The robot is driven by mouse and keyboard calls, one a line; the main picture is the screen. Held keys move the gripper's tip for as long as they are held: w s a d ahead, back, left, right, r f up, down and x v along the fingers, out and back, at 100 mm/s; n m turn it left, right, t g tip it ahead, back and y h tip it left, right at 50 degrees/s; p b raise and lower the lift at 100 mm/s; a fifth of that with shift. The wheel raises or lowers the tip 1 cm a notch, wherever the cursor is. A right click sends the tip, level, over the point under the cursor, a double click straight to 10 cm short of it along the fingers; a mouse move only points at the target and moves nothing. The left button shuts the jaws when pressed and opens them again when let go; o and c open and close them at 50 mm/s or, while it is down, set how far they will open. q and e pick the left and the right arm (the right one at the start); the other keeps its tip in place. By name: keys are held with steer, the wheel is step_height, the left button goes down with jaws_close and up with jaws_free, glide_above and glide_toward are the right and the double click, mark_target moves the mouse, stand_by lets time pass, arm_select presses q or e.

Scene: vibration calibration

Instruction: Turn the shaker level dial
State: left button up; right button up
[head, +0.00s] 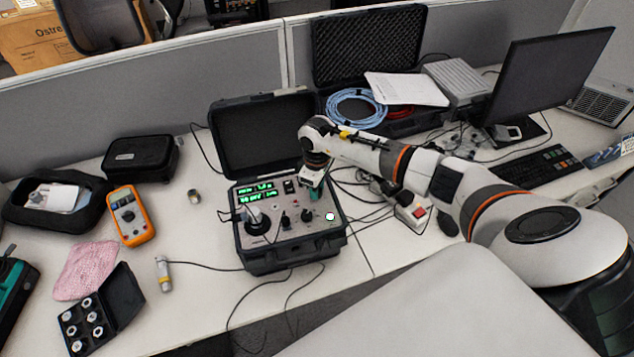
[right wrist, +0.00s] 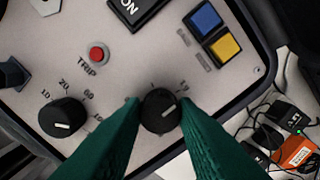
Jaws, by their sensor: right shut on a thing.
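The calibration unit (head: 262,262) sits in an open black case on the desk, with a grey panel and green lit displays (head: 257,192). In the right wrist view, a black round dial (right wrist: 160,111) with a white pointer mark stands between the two green fingers of my right gripper (right wrist: 160,104). The pointer aims to the upper right. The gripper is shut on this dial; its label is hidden. In the head view, my right gripper (head: 312,190) reaches down to the right part of the panel. My left gripper is not in view.
A second black dial (right wrist: 62,117) with numbers is left of the held one. A red TRIP button (right wrist: 97,54), blue and yellow buttons (right wrist: 215,30) and a black ON switch (right wrist: 135,8) are close by. An orange multimeter (head: 131,216) and cables lie around the case.

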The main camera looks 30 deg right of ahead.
steer(key=shift+w+r, duration=0.1)
steer(key=o, duration=1)
steer(key=shift+r+b, duration=1.35)
steer(key=shift+r, duration=4.65)
